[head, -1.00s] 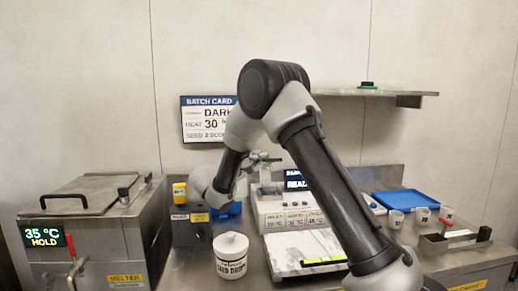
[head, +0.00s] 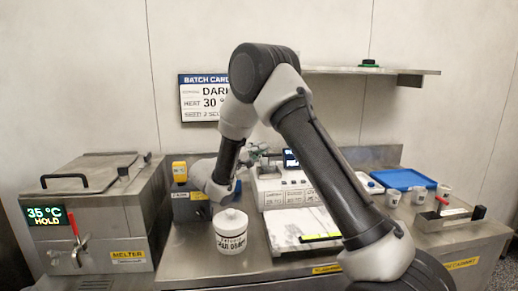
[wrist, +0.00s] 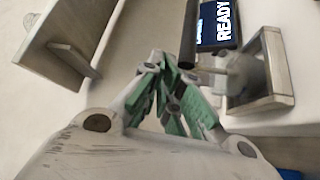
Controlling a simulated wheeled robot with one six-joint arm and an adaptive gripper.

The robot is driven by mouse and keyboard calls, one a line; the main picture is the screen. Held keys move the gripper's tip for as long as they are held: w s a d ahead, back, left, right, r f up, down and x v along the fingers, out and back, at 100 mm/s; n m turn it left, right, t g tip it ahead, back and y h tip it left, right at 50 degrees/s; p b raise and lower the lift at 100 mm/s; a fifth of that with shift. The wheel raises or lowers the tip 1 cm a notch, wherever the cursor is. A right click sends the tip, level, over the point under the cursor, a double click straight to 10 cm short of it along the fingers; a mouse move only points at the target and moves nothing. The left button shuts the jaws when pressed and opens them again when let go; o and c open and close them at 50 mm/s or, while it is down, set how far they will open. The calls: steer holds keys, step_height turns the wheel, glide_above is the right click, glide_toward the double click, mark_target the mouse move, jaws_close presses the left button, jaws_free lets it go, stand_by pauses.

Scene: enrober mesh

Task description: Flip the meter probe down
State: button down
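The meter (head: 288,192) is a white box with labelled panels and a dark screen, at the back middle of the counter in the head view. Its "READY" screen (wrist: 218,22) shows at the upper right of the wrist view. A dark rod (wrist: 188,35), which looks like the probe, stands beside the screen, just past the fingertips. My gripper (wrist: 164,66) has green-padded fingers whose tips come together, with nothing clear between them. In the head view my gripper (head: 257,154) is small, by the meter's upper left. I cannot tell whether it touches the rod.
A white lidded tub (head: 230,232) stands in front of the meter. A marble slab (head: 290,228) lies before it. The melter (head: 95,215) is at left. A blue tray (head: 403,179) and small cups (head: 393,198) are at right. A shelf (head: 350,70) runs along the wall above.

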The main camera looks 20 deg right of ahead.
steer(key=shift+s+d, duration=0.1)
steer(key=v, duration=1.2)
steer(key=s+d+r+m+g+y, duration=0.25)
steer(key=s+d+r+g, duration=0.2)
steer(key=s+d, duration=0.5)
steer(key=s+d+r+m+g+y, duration=0.1)
steer(key=s+d+r+g+y, duration=0.3)
steer(key=s+d, duration=0.6)
steer(key=s+a+f+t+y, duration=0.1)
steer(key=s+f+t+y, duration=0.1)
steer(key=s+y, duration=0.3)
steer(key=s+a+f+t+y, duration=0.1)
steer(key=s+y, duration=0.5)
steer(key=s, duration=0.6)
steer(key=shift+a+f+t, duration=0.4)
steer(key=shift+a+t, duration=0.05)
steer(key=shift+t, duration=0.1)
